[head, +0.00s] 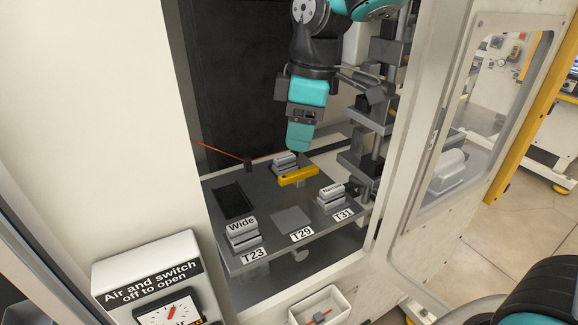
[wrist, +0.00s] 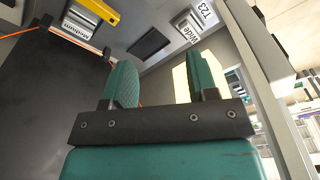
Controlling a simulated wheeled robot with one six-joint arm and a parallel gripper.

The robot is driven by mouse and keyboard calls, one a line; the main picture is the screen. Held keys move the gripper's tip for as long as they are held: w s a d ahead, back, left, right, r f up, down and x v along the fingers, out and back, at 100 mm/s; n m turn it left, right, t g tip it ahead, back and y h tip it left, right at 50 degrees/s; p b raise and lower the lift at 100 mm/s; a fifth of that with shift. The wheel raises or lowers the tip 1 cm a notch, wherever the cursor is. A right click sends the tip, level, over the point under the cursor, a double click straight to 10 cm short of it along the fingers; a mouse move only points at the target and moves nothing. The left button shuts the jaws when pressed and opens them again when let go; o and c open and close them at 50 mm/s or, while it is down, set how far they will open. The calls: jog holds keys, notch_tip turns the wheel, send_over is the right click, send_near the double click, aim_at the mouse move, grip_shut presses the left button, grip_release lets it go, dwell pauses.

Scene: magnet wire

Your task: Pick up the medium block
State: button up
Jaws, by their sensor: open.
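The medium block (head: 284,160) is grey and stepped, at the back of the grey plate, partly hidden behind a yellow bar. Its "Medium" label shows in the wrist view (wrist: 80,31) at the upper left, outside the space between the fingers. My gripper (head: 299,146) appears just above and slightly right of the block in the head view, apart from it as far as I can tell. In the wrist view my gripper (wrist: 162,80) is open, with nothing between its teal fingers.
The yellow bar (head: 298,176) lies in front of the medium block. The wide block (head: 243,238) stands by T23, the narrow block (head: 331,198) by T31. The plate (head: 268,235) has a dark slot at left. Door frame and cabinet walls bound the opening; grey fixtures (head: 366,160) stand right.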

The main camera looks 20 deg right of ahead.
jog(key=w+d+f+n+h, duration=0.1)
jog(key=w+f+n, duration=0.15)
jog(key=w, duration=0.55)
jog(key=w+d+f+n+h, duration=0.15)
jog(key=w+n, duration=0.25)
jog(key=w, duration=0.4)
jog(key=p, duration=0.1)
send_over(285, 157)
jog(key=shift+y, duration=0.35)
jog(key=f, duration=0.7)
jog(key=shift+s+d+f, duration=0.15)
jog(key=shift+s+d, duration=0.05)
jog(key=shift+s, duration=0.05)
jog(key=shift+w+a+f+p, duration=0.15)
jog(key=shift+f+p, duration=0.5)
jog(key=shift+f, duration=0.8)
jog(key=shift+w+a+f+p, duration=0.1)
jog(key=shift+f+p, duration=0.55)
jog(key=shift+f, duration=0.75)
jog(key=c, duration=0.7)
